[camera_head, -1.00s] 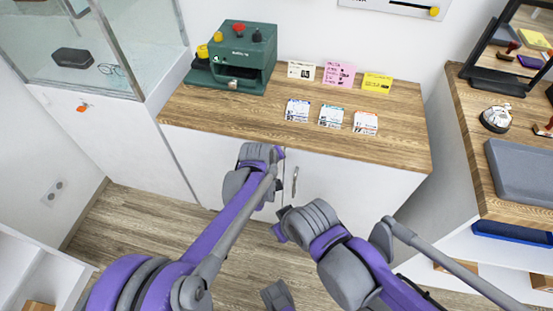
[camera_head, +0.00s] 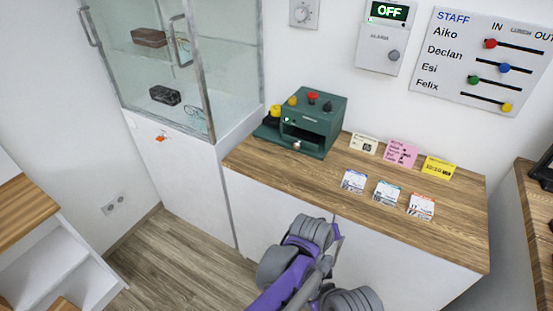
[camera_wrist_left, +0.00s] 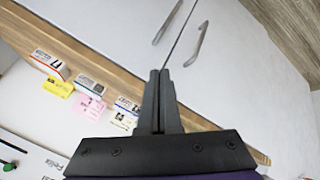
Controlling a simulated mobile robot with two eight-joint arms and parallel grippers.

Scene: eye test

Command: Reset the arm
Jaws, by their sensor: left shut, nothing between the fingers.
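My left gripper (camera_wrist_left: 160,75) shows in the left wrist view, with its two dark fingers pressed together and nothing between them. It is in front of the white cabinet doors (camera_wrist_left: 235,75), near the wooden counter edge. In the head view, grey and purple links of my arms rise from the bottom, in front of the counter (camera_head: 445,225). The gripper fingers cannot be made out there. My right gripper is not in view.
On the counter stand a green machine (camera_head: 325,110) with coloured knobs, and several cards, including a pink card (camera_head: 400,152) and a yellow card (camera_head: 438,167). A glass cabinet (camera_head: 225,60) stands left. The wooden floor (camera_head: 175,260) at lower left is clear.

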